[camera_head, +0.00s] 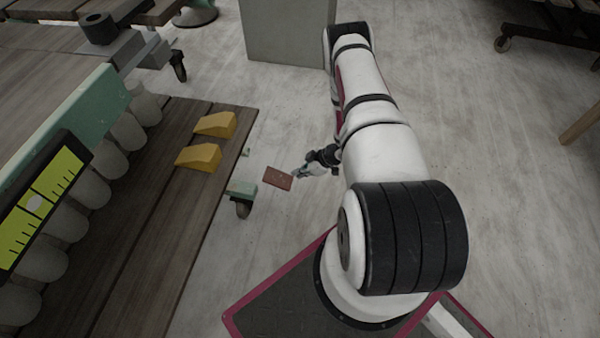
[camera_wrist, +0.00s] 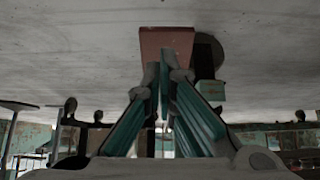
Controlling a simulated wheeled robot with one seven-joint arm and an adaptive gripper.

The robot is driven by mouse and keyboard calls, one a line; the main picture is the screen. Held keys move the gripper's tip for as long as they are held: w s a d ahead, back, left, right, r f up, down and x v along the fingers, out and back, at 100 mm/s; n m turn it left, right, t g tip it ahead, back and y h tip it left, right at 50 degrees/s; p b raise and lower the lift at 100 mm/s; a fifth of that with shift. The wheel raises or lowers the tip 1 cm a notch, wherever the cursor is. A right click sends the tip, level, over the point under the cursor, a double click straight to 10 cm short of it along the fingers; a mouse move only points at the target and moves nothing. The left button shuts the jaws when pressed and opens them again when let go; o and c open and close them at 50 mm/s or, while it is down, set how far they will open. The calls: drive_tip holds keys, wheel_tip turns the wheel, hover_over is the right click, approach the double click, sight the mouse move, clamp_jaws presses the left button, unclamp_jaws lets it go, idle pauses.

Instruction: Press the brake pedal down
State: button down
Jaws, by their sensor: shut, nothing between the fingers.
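The brake pedal is a small flat red-brown plate (camera_head: 277,178) low over the floor, beside a green bracket and caster at the edge of the wooden cart. In the wrist view the pedal (camera_wrist: 166,40) shows at top centre, just beyond my fingertips. My gripper (camera_head: 298,174) is shut and empty, close to the pedal's right side. Its fingers (camera_wrist: 164,72) come together below the pedal's lower edge in the wrist view and cover a little of it. I cannot tell whether they touch it.
The caster with its green bracket (camera_head: 241,190) is left of the pedal; the bracket (camera_wrist: 211,90) also shows in the wrist view. Two yellow wedges (camera_head: 214,124) (camera_head: 199,157) lie on the wooden boards (camera_head: 150,215). A grey box (camera_head: 287,30) stands behind.

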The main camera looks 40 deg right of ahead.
drive_tip(key=s+d+r+p, duration=0.2)
drive_tip(key=s+d+r, duration=0.1)
drive_tip(key=s, duration=0.3)
drive_tip(key=shift+s+d+r, duration=0.15)
drive_tip(key=shift+d+r, duration=0.05)
drive_tip(key=shift+d, duration=0.7)
